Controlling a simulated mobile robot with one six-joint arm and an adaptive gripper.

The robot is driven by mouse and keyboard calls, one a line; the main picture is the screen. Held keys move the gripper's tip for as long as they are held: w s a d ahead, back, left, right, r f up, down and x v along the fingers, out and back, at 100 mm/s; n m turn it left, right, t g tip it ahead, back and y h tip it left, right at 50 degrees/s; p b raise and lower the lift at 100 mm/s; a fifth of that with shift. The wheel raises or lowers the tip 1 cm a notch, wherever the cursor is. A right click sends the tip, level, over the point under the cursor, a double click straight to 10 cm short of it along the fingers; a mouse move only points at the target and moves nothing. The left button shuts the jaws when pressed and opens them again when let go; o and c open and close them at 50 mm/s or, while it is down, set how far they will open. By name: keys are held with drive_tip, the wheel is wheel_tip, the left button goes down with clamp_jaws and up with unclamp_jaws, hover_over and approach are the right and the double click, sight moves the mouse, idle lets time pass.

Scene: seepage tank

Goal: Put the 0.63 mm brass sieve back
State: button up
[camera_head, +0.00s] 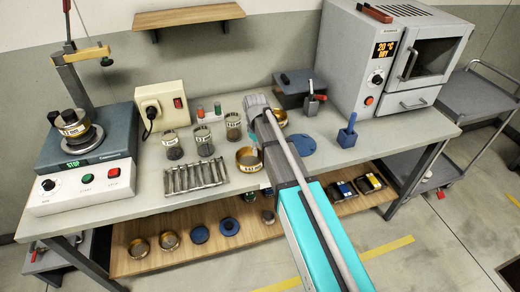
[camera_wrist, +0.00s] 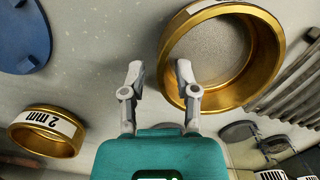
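My gripper (camera_wrist: 158,72) is open and empty in the wrist view, both fingers apart. A brass sieve (camera_wrist: 268,75) with a pale mesh lies close beside it; the right finger overlaps its near rim, and I cannot tell whether it touches. Its white label is cut off at the top. The same sieve (camera_head: 246,168) stands on the bench left of my arm in the head view, its label too small to read. A second brass sieve (camera_wrist: 68,145), labelled 2 mm, lies lower left in the wrist view; part of it (camera_head: 281,120) shows behind my arm. My fingers are mostly hidden there.
Several jars, a mould rack (camera_head: 195,177) and a blue disc (camera_head: 301,145) stand on the bench. Brass rings (camera_head: 139,247) and blue discs lie on the shelf below. An oven (camera_head: 385,60) is at the right.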

drive_tip(key=shift+r, duration=0.1)
idle(0.3)
wheel_tip(320, 180, up, 12)
drive_tip(key=w+p, duration=0.1)
drive_tip(key=p, duration=1.1)
drive_tip(key=shift+w+a, duration=0.15)
drive_tip(key=shift+a, duration=0.25)
idle(0.4)
drive_tip(key=s+d+m+t, duration=0.1)
drive_tip(key=s+d+m, duration=0.6)
drive_tip(key=s+d, duration=0.9)
drive_tip(key=shift+s+d+m+y, duration=0.4)
drive_tip(key=shift+s, duration=0.6)
idle(0.8)
